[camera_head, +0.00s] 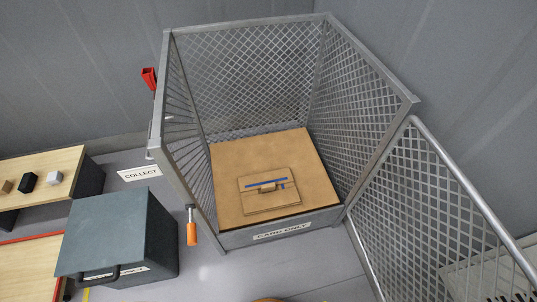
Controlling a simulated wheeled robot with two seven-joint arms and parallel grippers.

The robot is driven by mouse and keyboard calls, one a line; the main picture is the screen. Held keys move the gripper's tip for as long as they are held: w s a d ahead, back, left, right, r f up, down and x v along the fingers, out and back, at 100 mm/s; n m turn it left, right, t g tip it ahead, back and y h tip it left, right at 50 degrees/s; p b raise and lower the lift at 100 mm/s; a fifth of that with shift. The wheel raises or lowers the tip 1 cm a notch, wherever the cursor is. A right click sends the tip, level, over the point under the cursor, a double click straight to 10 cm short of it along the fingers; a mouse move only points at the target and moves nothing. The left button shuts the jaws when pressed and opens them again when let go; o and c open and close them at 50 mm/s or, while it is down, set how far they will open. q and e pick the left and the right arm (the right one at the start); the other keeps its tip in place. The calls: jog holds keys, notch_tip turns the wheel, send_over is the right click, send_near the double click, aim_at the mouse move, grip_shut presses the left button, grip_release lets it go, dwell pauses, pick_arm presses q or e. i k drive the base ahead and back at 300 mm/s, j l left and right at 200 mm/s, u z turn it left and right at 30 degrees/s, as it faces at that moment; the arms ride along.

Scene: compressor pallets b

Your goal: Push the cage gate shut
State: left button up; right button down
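The cage gate (440,215) is a grey wire-mesh panel with a thick tubular top rail. It stands open, swung out from the cage's right front post toward the lower right, and its lower part runs out of the picture. The mesh cage (255,75) has its front opening clear. A cardboard box with a handle (268,190) lies on the cage's brown floor, with a blue strip on top. An orange-handled latch (192,228) hangs at the left front post. Neither of my grippers shows in the head view.
A dark grey lidded box (115,235) stands left of the cage. A wooden shelf (35,170) with small blocks is at the far left. Grey floor (310,272) is open before the cage. A pale slotted object shows behind the gate.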

aim_at(525, 263)
jog(key=k+l+z, duration=0.15)
jog(key=l+z, duration=0.15)
jog(key=k+l+z, duration=0.15)
jog(key=l+z, duration=0.45)
jog(key=l, duration=0.15)
jog(key=k, duration=0.05)
